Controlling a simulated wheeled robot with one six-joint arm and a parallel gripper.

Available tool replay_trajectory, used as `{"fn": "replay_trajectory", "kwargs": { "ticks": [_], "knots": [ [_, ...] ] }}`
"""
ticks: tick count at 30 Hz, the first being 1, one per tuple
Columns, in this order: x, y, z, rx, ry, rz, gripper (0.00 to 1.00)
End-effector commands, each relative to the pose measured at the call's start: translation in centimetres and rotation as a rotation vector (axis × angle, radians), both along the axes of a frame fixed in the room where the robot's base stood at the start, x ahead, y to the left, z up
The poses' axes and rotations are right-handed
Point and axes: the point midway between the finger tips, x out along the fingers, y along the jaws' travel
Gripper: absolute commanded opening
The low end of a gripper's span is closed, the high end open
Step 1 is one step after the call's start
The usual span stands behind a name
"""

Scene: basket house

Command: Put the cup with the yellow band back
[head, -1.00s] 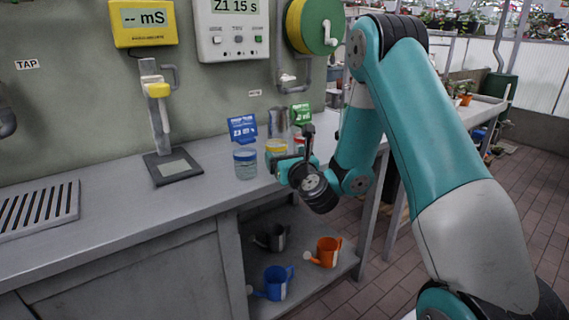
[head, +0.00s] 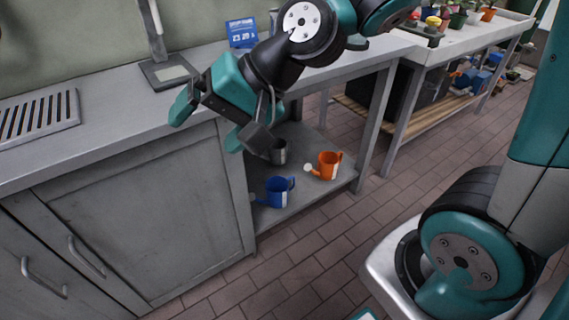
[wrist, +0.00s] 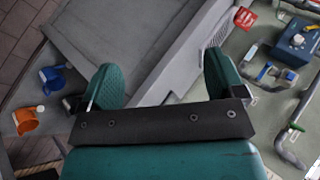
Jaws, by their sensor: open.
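The cup with the yellow band does not show in either view now; the stretch of bench where cups stood earlier is largely covered by my arm in the head view. My gripper (head: 211,122) is open in front of the bench's front edge, its fingers pointing down and left. In the wrist view, my gripper (wrist: 164,80) has its two teal fingers wide apart with nothing between them. A blue label stand (head: 241,32) shows on the bench behind my arm.
On the low shelf are a blue watering can (head: 277,192), an orange one (head: 328,164) and a grey one (head: 279,152). A drain grate (head: 38,122) and a flat dark stand base (head: 170,73) are on the bench. The tiled floor (head: 330,250) has free room.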

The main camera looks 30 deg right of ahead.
Motion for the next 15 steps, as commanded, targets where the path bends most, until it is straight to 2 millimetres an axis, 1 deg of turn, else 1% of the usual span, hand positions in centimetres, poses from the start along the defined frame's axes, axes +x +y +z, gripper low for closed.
{"fn": "replay_trajectory", "kwargs": {
  "ticks": [1,3,6,9,10,12,15],
  "knots": [
    [-2.9,-0.1,0.1,-0.123,-0.044,0.162,0.88],
    [-6.2,-1.0,-0.1,-0.273,-0.080,0.364,0.88],
    [-9.6,-2.6,-0.2,-0.415,-0.104,0.583,0.88],
    [-11.6,-3.7,-0.2,-0.490,-0.110,0.713,0.88],
    [-11.9,-3.9,-0.2,-0.502,-0.110,0.735,0.88],
    [-12.3,-4.2,-0.2,-0.518,-0.109,0.766,0.88],
    [-12.4,-4.3,-0.2,-0.521,-0.108,0.775,0.88]
  ]
}}
